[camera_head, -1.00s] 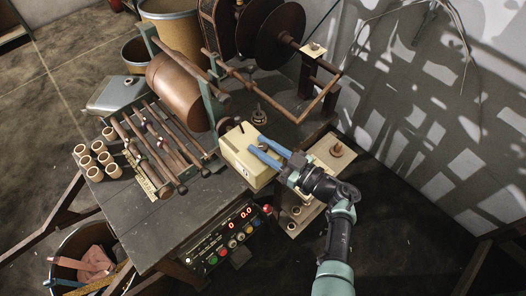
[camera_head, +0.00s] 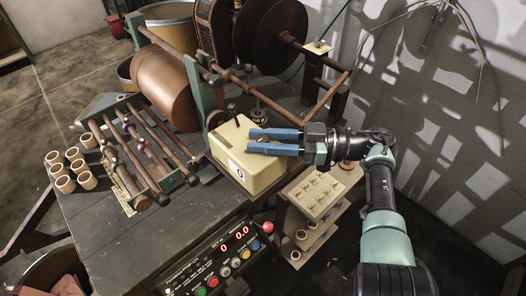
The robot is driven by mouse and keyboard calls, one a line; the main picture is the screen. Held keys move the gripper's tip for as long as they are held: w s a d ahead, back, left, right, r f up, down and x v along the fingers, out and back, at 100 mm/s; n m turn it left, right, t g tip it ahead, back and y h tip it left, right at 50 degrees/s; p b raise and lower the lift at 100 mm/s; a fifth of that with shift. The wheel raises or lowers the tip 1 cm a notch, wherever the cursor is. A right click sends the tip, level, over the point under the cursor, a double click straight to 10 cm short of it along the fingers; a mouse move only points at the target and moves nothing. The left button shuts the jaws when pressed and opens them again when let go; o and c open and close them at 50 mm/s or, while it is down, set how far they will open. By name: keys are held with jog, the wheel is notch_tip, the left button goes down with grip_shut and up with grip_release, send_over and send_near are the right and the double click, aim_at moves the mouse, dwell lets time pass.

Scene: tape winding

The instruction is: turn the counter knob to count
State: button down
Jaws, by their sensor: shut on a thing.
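A cream box (camera_head: 249,172), which looks like the counter, stands at the front right of the dark workbench. A control panel (camera_head: 214,262) below the bench front shows red digits that read 0 and 0.0.
Rollers and a large brown drum (camera_head: 164,88) fill the bench behind and left of the box. Several cardboard cores (camera_head: 73,153) stand at the left. A small shelf stand (camera_head: 316,191) is right of the box, under my arm. The bench's front left is bare.

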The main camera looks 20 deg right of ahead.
jog(key=shift+n+g+b, duration=0.3)
jog(key=shift+g+b, duration=0.1)
jog(key=shift+b, duration=0.15)
jog(key=c, duration=0.6)
grip_release()
jog(key=shift+a, duration=0.1)
jog(key=b+v, duration=1.2)
jog(key=b, duration=0.7)
jog(key=shift+d+f, duration=0.35)
jog(key=shift+f, duration=0.1)
jog(key=shift+d+b, duration=0.1)
jog(key=shift+b, duration=0.55)
jog(key=shift+s+r+b, duration=0.15)
jog(key=shift+r+b, duration=0.15)
jog(key=shift+b, duration=0.05)
